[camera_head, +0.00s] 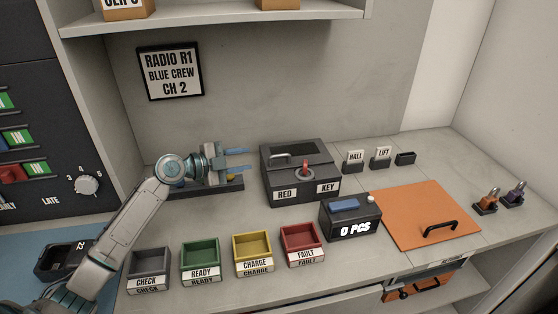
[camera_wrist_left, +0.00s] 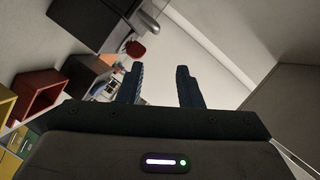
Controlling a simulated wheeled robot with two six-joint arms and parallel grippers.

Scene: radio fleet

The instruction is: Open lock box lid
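The lock box (camera_head: 300,185) is a dark box labelled RED KEY, at the back middle of the counter. Its lid looks shut, with a pale bar handle (camera_head: 280,157) on the left of the top. A red piece with a grey ring (camera_head: 305,170) sits near the front right of the top. My left gripper (camera_head: 237,161) is just left of the box, fingers apart and pointing towards it, with nothing between them. The open fingers also show in the left wrist view (camera_wrist_left: 160,86). My right gripper is not in view.
Grey, green (camera_head: 200,255), yellow and red (camera_head: 301,240) bins line the front edge. A 0 PCS counter box (camera_head: 350,222) stands in front of the lock box. An orange panel with a black handle (camera_head: 425,215) lies to the right. A shelf (camera_head: 210,20) hangs above.

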